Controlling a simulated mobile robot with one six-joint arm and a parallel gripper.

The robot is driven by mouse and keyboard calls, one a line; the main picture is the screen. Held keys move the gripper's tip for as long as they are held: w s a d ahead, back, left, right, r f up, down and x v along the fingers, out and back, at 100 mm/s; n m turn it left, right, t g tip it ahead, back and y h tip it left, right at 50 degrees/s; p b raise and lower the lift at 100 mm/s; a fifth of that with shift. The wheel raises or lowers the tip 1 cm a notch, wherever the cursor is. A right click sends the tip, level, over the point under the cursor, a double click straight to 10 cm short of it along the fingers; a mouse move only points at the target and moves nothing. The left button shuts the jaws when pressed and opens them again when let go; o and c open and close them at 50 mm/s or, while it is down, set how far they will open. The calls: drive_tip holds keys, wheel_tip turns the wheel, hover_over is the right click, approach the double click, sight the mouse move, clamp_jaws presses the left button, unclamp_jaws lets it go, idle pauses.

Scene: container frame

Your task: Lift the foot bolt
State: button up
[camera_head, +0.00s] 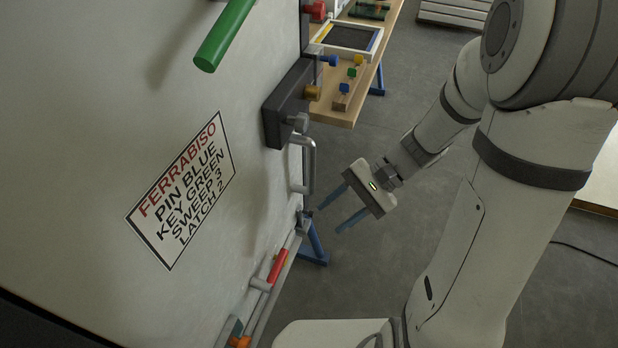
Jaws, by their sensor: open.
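A grey metal rod (257,318) runs along the edge of the pale panel at the bottom, with a red and yellow section (277,268) and a grey knob (260,285) beside it. It looks like the foot bolt, though I cannot be sure. Its lower end leaves the frame near an orange piece (240,342). My gripper (331,215) is to the right of the rod's upper end, with two blue fingers apart and pointing left toward the panel edge. It is open and empty, and no contact with the rod shows.
A wooden table (338,116) with small coloured pieces stands behind. Grey floor (430,65) is open beyond my arm.

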drive_tip(key=w+a+f+m+t+y+b, duration=0.1)
drive_tip(key=w+f+m+t+y+b, duration=0.35)
drive_tip(key=f, duration=0.75)
drive_tip(key=m+t+y+b, duration=0.3)
drive_tip(key=m+t+b, duration=0.3)
drive_tip(key=m, duration=0.2)
approach(313, 214)
drive_tip(key=w+x, duration=0.1)
drive_tip(key=x, duration=0.3)
drive_tip(key=shift+g, duration=0.25)
drive_tip(key=x, duration=0.2)
drive_tip(key=b+x, duration=0.1)
drive_tip(key=x, duration=0.3)
drive_tip(key=shift+a+f, duration=0.3)
drive_tip(key=shift+a, duration=0.05)
drive_tip(key=shift+s, duration=0.1)
clamp_jaws()
